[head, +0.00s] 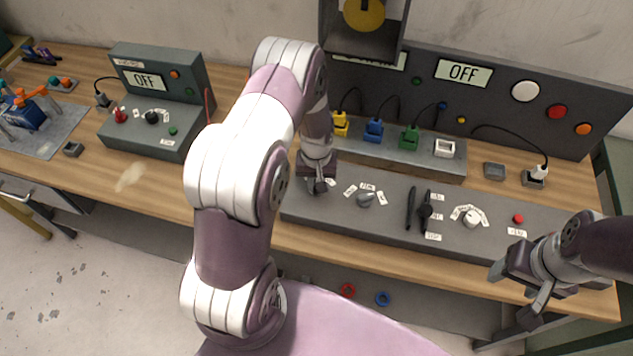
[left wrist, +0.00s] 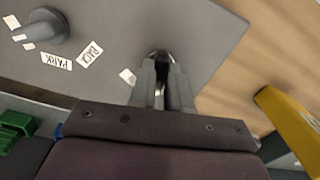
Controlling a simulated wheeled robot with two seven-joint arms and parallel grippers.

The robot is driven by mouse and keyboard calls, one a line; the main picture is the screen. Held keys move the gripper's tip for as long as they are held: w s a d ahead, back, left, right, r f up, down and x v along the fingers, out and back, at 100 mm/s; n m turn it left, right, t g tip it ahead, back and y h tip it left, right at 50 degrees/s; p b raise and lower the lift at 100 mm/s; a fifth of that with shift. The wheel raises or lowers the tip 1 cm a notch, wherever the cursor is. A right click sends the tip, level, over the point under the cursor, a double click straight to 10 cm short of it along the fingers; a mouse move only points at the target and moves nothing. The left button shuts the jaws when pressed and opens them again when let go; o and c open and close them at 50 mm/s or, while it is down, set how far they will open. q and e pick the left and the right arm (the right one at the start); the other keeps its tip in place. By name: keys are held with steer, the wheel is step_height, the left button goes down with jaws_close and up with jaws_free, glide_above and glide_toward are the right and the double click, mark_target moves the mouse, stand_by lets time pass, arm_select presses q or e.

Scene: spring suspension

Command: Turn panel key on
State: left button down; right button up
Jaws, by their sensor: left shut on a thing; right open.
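The grey control panel (head: 388,222) lies along the front of the bench; its top also shows in the left wrist view (left wrist: 105,20). My left gripper (head: 318,188) is over the panel's left end, pointing down. In the left wrist view my left gripper (left wrist: 160,85) is shut on the panel key (left wrist: 159,96), a small shiny piece showing between the fingers. A dark round lock shows at the fingertips. The key's turn angle cannot be told, and the gripper hides it in the head view. My right gripper (head: 514,296) is open and empty, in front of the panel's right end.
Beside the left gripper is a grey selector knob (head: 366,200). Farther right are a black lever (head: 425,211), a white dial (head: 471,217) and a red button (head: 518,218). Behind stand colored plugs (head: 374,130) and a display (head: 463,72) reading OFF.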

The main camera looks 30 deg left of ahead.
arm_select(q)
steer(key=m+b, duration=0.1)
steer(key=m, duration=0.3)
steer(key=shift+m, duration=0.3)
steer(key=shift+a+r+m+b, duration=0.1)
steer(key=shift+m+b, duration=0.25)
steer(key=shift+m, duration=1.45)
steer(key=shift+w, duration=0.1)
steer(key=c, duration=1.1)
jaws_free()
step_height(320, 180, up, 13)
steer(key=b, duration=0.3)
